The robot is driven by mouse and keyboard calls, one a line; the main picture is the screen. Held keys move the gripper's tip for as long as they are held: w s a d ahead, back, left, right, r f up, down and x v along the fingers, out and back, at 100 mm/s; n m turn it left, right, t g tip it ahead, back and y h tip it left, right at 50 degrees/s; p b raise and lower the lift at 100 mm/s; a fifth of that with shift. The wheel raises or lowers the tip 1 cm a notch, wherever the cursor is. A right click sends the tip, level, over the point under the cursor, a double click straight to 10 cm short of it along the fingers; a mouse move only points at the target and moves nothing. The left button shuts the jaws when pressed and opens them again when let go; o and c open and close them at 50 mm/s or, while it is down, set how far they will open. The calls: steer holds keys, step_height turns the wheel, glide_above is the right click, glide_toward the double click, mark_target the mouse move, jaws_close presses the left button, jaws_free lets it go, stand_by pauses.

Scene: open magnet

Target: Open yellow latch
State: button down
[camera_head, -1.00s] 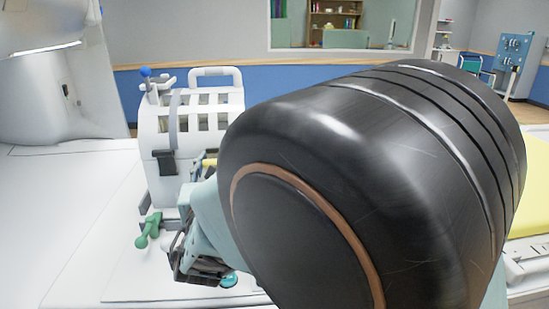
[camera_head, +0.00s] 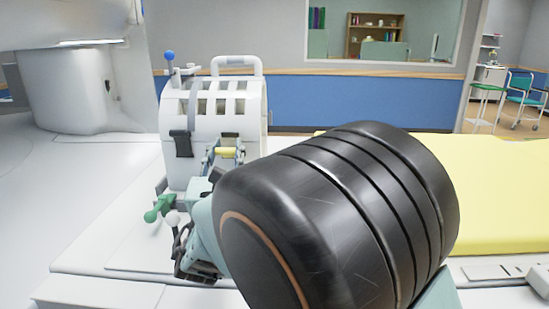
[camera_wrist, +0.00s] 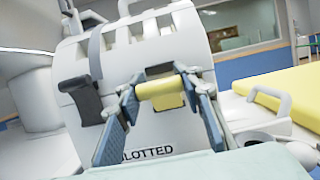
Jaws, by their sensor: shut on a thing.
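The yellow latch (camera_head: 227,152) is on the front of a white slotted coil (camera_head: 222,104), which stands upright on the white table. In the wrist view, the latch (camera_wrist: 162,93) is a short yellow bar with a flat yellow part below it. My gripper (camera_wrist: 160,90) has a blue-grey finger on either side of the bar and is shut on it. In the head view, my gripper (camera_head: 225,155) is at the coil's front, and my dark arm hides the table to its right. A black latch (camera_wrist: 84,98) is left of the yellow one.
A blue-tipped lever (camera_head: 169,56) rises at the coil's top left, next to a white handle (camera_head: 237,62). A green lever (camera_head: 158,208) sticks out at the coil's lower left. A yellow mat (camera_head: 400,180) lies at right. The white table at left is clear.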

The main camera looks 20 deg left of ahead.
steer(key=shift+s+d+f+t+b, duration=0.15)
steer(key=shift+f+t+b, duration=0.2)
steer(key=shift+b, duration=0.4)
steer(key=shift+s, duration=0.1)
steer(key=c, duration=1.4)
jaws_free()
steer(key=shift+r, duration=0.1)
steer(key=shift+o, duration=0.2)
steer(key=v, duration=1.2)
